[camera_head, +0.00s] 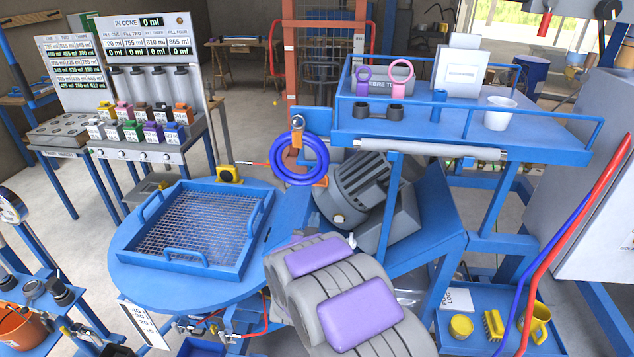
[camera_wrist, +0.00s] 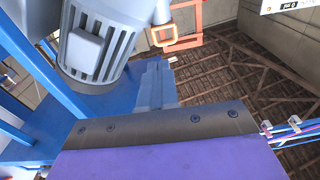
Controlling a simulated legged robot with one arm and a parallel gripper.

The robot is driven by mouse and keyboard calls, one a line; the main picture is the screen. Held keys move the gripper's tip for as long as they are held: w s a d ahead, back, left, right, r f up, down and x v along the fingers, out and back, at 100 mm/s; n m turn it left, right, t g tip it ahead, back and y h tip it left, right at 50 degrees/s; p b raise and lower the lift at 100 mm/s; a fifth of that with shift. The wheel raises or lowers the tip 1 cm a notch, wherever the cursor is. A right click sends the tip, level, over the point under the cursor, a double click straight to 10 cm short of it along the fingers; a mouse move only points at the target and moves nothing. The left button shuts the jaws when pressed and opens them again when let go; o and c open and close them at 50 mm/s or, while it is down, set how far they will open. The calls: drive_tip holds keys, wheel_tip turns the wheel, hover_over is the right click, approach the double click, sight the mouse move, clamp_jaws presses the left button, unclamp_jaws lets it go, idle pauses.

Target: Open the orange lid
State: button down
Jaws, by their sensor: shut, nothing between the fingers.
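I cannot tell for sure which thing is the orange lid. A small container with an orange top (camera_head: 182,112) stands at the right end of a row of colour-topped containers on the rack at the back left. My gripper (camera_wrist: 165,125) shows in the wrist view as a purple part with a dark, screwed edge; it is shut and empty. In the head view my grey arm with purple pads fills the lower middle and hides the gripper's tips. The wrist view shows the grey motor (camera_wrist: 100,40) ahead, with an orange loop handle (camera_wrist: 177,36) beyond it.
A blue round table with a mesh tray (camera_head: 195,225) stands left of my arm. A blue shelf (camera_head: 455,128) with a white cup (camera_head: 499,113) is at the right. An orange bucket (camera_head: 18,328) is at lower left.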

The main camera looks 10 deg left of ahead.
drive_tip(key=shift+a+t, duration=0.45)
drive_tip(key=shift+t, duration=0.25)
drive_tip(key=b, duration=0.2)
approach(318, 184)
drive_tip(key=w+r, duration=0.4)
drive_tip(key=w, duration=0.1)
drive_tip(key=shift+w+d, duration=0.15)
drive_tip(key=shift+w, duration=0.65)
drive_tip(key=shift+d+r, duration=0.1)
